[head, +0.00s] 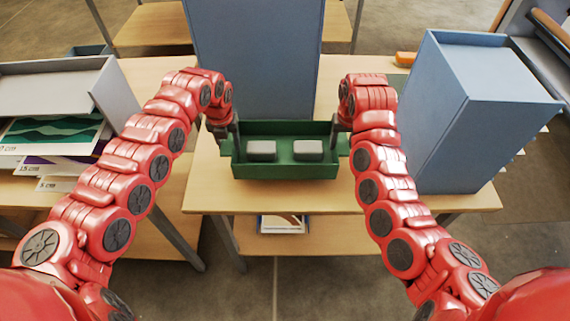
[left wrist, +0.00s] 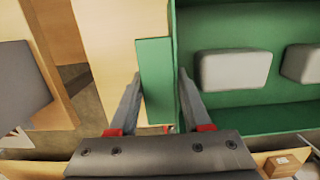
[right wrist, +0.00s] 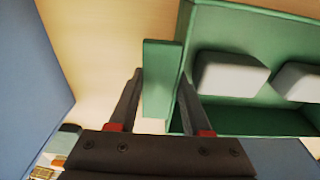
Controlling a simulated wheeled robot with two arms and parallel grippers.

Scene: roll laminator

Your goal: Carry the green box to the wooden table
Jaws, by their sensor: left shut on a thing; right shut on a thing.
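The green box (head: 286,170) is an open tray with two grey-white blocks (head: 262,150) inside. It is at the front middle of the wooden table (head: 330,202) in the head view; I cannot tell whether it rests on the top or is held just above it. My left gripper (head: 222,128) is at its left end, with its fingers around the green side handle (left wrist: 155,80). My right gripper (head: 345,122) is at its right end, with its fingers around the other handle (right wrist: 160,75). The box looks level. The fingertips are partly hidden in the head view.
A tall blue-grey box (head: 258,60) stands right behind the green box. Another blue-grey box (head: 470,110) stands at the table's right. A grey tray (head: 55,85) and printed sheets (head: 60,132) lie on the left table. An orange object (head: 405,58) lies at the back right.

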